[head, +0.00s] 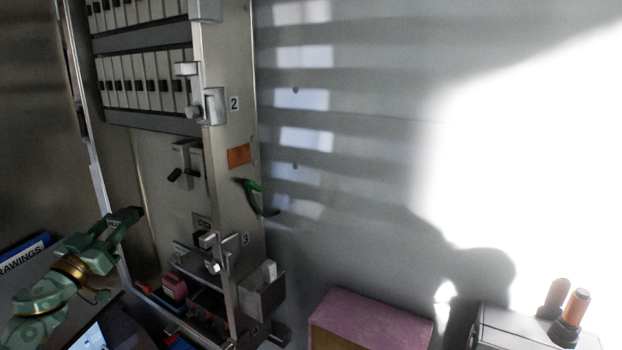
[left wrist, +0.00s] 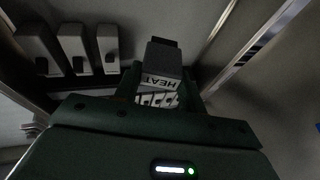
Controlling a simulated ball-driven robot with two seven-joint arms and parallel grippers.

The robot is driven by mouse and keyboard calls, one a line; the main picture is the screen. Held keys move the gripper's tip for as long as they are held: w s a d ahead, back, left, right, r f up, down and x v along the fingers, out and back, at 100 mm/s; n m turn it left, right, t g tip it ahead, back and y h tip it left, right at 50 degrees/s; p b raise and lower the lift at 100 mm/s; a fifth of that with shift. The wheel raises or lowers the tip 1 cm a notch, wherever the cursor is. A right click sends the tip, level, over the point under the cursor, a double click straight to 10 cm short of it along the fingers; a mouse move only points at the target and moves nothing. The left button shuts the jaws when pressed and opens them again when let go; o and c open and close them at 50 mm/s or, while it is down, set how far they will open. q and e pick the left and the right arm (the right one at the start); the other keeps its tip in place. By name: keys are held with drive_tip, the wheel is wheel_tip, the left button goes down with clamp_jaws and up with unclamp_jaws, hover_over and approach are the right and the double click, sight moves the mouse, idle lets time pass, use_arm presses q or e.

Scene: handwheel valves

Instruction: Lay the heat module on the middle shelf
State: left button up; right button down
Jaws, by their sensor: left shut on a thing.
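My left gripper (head: 112,230) is shut on the heat module (head: 126,214), a small dark block. In the left wrist view the gripper (left wrist: 156,98) has a finger on each side of the module (left wrist: 164,58), and its pale label reads HEAT. The module is held in the air at the open cabinet's left front. The cabinet has a top row of grey modules (head: 135,12) and a second full row (head: 145,80). Which level is the middle shelf, I cannot tell. My right gripper is out of view.
A pink block (head: 175,287) sits low in the cabinet. A blue DRAWINGS folder (head: 25,254) is at the left. A pink-topped box (head: 370,318) stands at the lower right.

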sight(110, 224)
use_arm(q)
drive_tip(key=shift+s+a+r+n+g+y, duration=0.9)
drive_tip(key=shift+a+r+n+y, duration=2)
drive_tip(key=shift+a+n+y, duration=3.15)
drive_tip(key=d+f+m, duration=0.2)
drive_tip(key=d, duration=0.2)
drive_tip(key=s+d+f+m, duration=0.1)
drive_tip(key=d+f+m, duration=0.1)
drive_tip(key=d+f, duration=0.1)
drive_tip(key=d+f+m+t, duration=0.1)
drive_tip(key=d+f+m, duration=0.1)
drive_tip(key=d, duration=0.3)
drive_tip(key=shift+s+f+h, duration=0.15)
drive_tip(key=shift+s+h, duration=0.05)
drive_tip(key=shift+h, duration=0.15)
drive_tip(key=s+d+f+m+t+h, duration=0.15)
drive_tip(key=s+d+f+h, duration=0.35)
drive_tip(key=d, duration=0.6)
drive_tip(key=s+d+m+h, duration=0.1)
drive_tip(key=s+d, duration=0.4)
drive_tip(key=s, duration=0.3)
drive_tip(key=s+d+m+h, duration=0.1)
drive_tip(key=s+d, duration=0.5)
drive_tip(key=s, duration=0.2)
drive_tip(key=s+f+b, duration=0.3)
drive_tip(key=f+b, duration=0.3)
drive_tip(key=f, duration=0.6)
drive_tip(key=shift+s+a+f, duration=0.15)
drive_tip(key=shift+s+a, duration=0.05)
drive_tip(key=shift+s, duration=0.1)
